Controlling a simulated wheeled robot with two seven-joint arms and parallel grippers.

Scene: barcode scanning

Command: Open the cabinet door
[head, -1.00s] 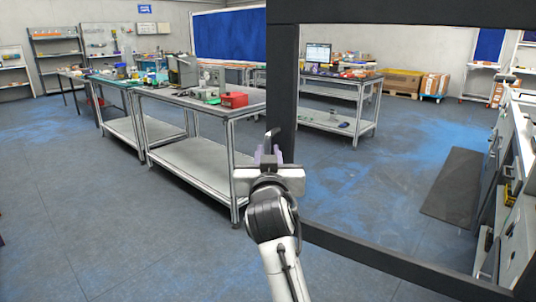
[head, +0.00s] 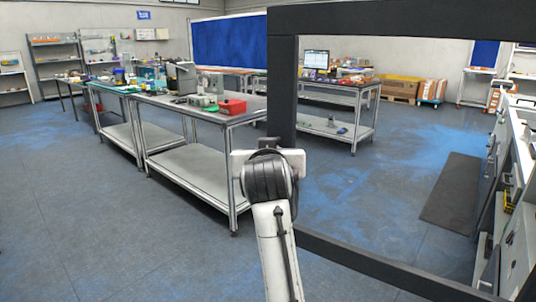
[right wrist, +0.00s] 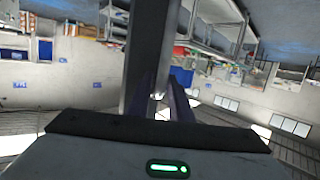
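A large dark rectangular frame (head: 282,80) with a see-through middle fills the right half of the head view. It looks like the cabinet door or its surround; I cannot tell which. My right gripper (head: 268,143) is at the frame's left post, with its fingers mostly hidden behind my wrist. In the right wrist view, two purplish fingers (right wrist: 166,98) stand apart with a gap between them. A grey upright bar (right wrist: 150,45) runs behind or between them; contact is unclear. My left gripper is out of view.
A metal workbench (head: 190,110) with a red box (head: 233,107) stands left of the frame. A grey cabinet row (head: 519,190) lines the right side, with a dark mat (head: 452,190) on the floor. The floor at the left front is clear.

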